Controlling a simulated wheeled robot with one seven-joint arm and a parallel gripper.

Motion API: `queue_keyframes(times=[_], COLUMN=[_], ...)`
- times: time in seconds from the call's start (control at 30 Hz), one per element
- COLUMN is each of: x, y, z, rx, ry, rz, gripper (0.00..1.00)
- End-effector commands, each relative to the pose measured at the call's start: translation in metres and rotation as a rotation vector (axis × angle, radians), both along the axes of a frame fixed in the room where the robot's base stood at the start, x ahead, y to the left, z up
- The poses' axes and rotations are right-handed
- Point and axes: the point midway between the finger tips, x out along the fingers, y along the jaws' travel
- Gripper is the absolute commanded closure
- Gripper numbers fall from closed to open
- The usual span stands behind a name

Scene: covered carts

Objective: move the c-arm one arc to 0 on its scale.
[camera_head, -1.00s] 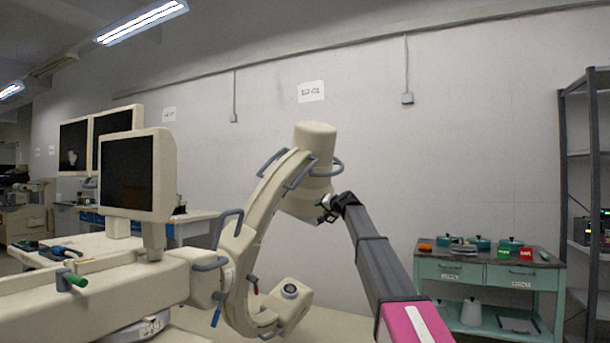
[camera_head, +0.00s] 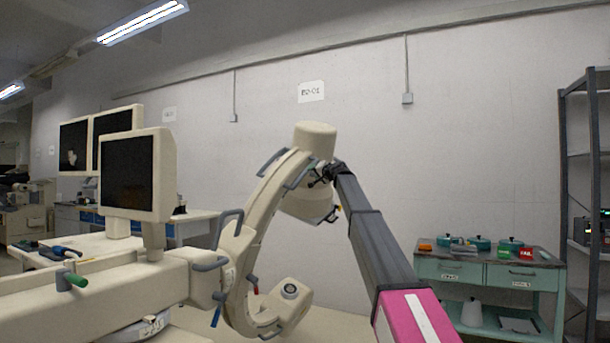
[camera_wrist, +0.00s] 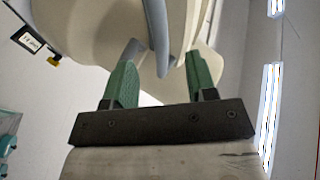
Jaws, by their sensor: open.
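The cream C-arm (camera_head: 262,215) stands in the middle of the camera_head view, its arc tilted, with a rounded head (camera_head: 315,142) at the top and a smaller block (camera_head: 290,293) at the bottom. Grey handles (camera_head: 298,170) run along the arc. My gripper (camera_head: 318,176) is at the right side of the upper head, partly lost against it. In the camera_wrist view my gripper (camera_wrist: 160,66) is open, with a green finger on each side of a grey handle (camera_wrist: 157,35). I cannot tell whether the fingers touch it. I cannot read a scale.
Monitors (camera_head: 137,172) and a console with a green-knobbed lever (camera_head: 72,280) stand to the left. A teal cart (camera_head: 480,272) with pots and boxes stands to the right, beside a dark shelf rack (camera_head: 563,180).

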Motion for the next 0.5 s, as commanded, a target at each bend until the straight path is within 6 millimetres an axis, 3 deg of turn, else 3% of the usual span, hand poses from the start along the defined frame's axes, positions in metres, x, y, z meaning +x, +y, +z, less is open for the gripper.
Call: queue_keyframes(times=[0.5], x=[0.062], y=[0.047], z=[0.0], rx=[0.0], ry=[0.001], rz=[0.001], gripper=[0.48])
